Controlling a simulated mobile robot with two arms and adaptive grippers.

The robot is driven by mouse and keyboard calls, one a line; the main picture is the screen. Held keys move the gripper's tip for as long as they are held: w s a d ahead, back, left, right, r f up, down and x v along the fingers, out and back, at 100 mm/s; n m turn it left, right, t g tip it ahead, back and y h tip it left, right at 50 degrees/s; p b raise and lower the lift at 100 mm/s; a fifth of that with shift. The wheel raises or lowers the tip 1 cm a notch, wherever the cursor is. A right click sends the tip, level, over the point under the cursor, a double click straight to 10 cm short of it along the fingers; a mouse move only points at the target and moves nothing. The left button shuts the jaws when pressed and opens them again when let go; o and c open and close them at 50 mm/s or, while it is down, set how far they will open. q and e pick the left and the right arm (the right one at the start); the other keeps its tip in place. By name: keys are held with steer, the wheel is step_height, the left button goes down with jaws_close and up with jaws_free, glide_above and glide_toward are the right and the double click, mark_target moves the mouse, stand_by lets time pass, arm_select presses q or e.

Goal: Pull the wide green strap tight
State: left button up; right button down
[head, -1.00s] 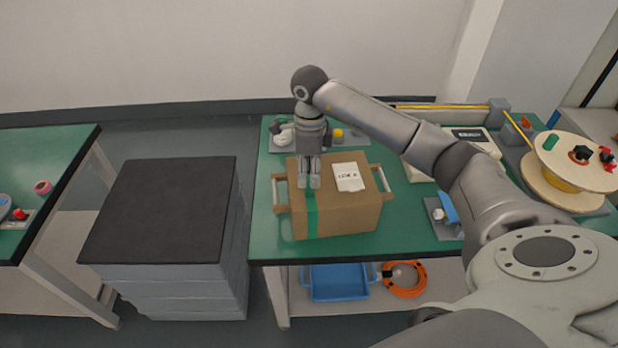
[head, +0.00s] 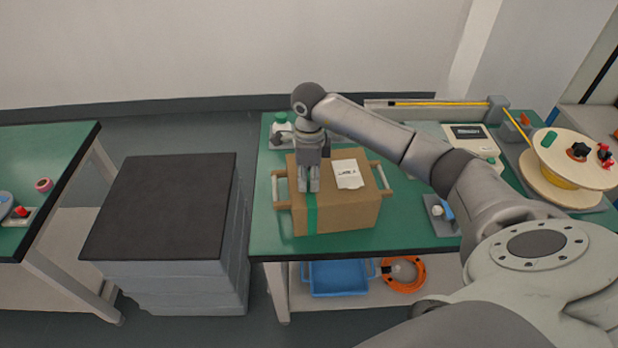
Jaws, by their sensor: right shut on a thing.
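A wide green strap (head: 312,215) runs down the near face of a brown cardboard box (head: 345,215) on the green table. My right gripper (head: 308,188) points down at the box's top front edge, right where the strap crosses it. Its fingers are shut on the strap, and they hide the part of the strap between them. The strap below the fingers lies flat against the box. My left gripper is out of view.
A white label (head: 348,174) lies on the box top. Wooden handles (head: 281,190) stick out at the box's sides. A dark-topped stack (head: 160,208) stands left of the table.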

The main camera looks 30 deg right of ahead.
steer(key=shift+s+a, duration=0.25)
steer(key=shift+s, duration=0.2)
steer(key=shift+s+a, duration=0.2)
steer(key=shift+s, duration=0.25)
steer(key=c, duration=1.3)
jaws_free()
steer(key=r, duration=1.2)
steer(key=shift+w+d, duration=0.15)
steer(key=shift+w, duration=0.05)
